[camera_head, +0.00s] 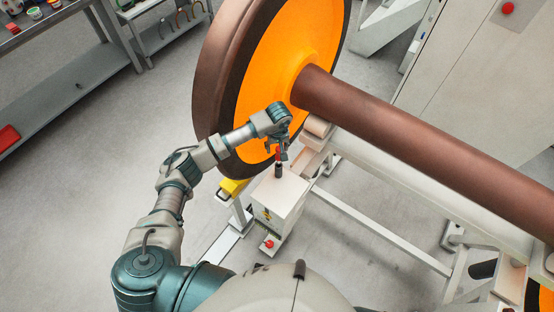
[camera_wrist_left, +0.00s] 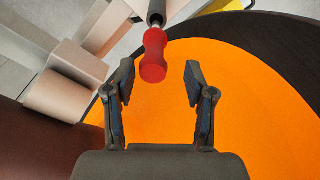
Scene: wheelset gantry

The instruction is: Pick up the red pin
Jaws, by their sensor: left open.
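The red pin shows in the left wrist view (camera_wrist_left: 153,58) as a red knobbed handle, ahead of and between the open fingertips, apart from both fingers. In the head view, the red pin (camera_head: 278,153) stands upright in a dark socket (camera_head: 278,170) on top of a white box (camera_head: 279,196). My left gripper (camera_head: 281,150) is right above the pin, open and empty; it also shows in the left wrist view (camera_wrist_left: 159,84). My right gripper is in neither view.
A large wheel with an orange face (camera_head: 262,62) stands just behind the gripper, with a brown axle (camera_head: 400,135) running right. A white gantry frame (camera_head: 375,230) lies below the axle. A shelf (camera_head: 70,90) stands at left. Open floor lies between.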

